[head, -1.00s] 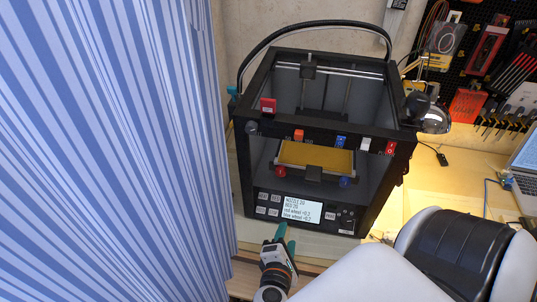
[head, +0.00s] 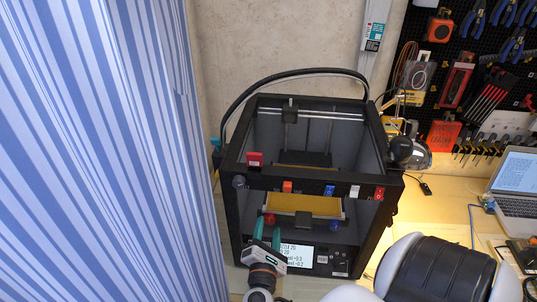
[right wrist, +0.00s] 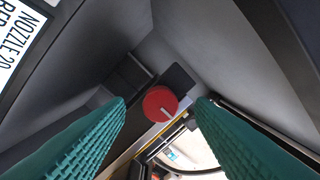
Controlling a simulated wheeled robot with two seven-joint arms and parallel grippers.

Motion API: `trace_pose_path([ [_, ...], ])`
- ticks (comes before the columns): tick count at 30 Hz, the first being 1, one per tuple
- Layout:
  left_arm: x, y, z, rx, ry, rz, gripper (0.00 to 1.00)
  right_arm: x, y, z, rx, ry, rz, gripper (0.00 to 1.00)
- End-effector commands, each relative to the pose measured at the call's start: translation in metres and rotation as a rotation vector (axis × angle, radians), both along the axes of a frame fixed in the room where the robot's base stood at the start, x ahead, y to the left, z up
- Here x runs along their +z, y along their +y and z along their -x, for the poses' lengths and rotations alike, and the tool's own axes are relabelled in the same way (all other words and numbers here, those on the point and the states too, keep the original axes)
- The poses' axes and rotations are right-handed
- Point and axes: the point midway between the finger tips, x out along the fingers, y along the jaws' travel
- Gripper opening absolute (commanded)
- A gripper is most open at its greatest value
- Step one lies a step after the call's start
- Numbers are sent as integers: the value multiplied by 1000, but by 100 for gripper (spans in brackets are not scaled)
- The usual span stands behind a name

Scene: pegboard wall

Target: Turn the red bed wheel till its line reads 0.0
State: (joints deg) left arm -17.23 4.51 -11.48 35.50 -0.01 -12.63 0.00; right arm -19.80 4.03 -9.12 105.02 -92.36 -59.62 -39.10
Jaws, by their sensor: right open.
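The red bed wheel (head: 269,219) is under the left front of the printer's yellow bed (head: 303,204). In the right wrist view the red wheel (right wrist: 158,102) is a red disc with a short white mark at its lower right. My right gripper (head: 267,235) is open, its teal fingers pointing up at the wheel. In the wrist view the fingers lie on either side of it with gaps, apparently not touching. The screen (head: 300,255) is partly hidden by the gripper; its two lowest lines seem to end in +0.3 and +0.2. My left gripper is out of view.
The blue wheel (head: 334,225) is under the bed's right front. The black printer frame (head: 232,215) surrounds the bed, its front open between top bar and panel. A striped curtain (head: 100,150) hangs close on the left. A laptop (head: 515,175) stands at the right.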

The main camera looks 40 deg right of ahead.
Motion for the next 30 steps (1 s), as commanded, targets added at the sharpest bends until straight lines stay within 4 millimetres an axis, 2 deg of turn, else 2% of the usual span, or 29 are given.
trace_pose_path([
  [4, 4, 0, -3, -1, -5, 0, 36, 1, -8, -7, 1, 0, 0, 49],
  [13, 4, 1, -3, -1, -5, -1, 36, 0, -10, -8, 1, 0, -1, 49],
  [14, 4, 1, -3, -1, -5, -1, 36, 0, -10, -8, 1, 0, -1, 46],
  [21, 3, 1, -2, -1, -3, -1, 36, 0, -10, -8, 1, 0, -1, 7],
  [30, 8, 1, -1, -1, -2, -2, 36, 1, -9, -8, -1, 27, 20, 5],
])
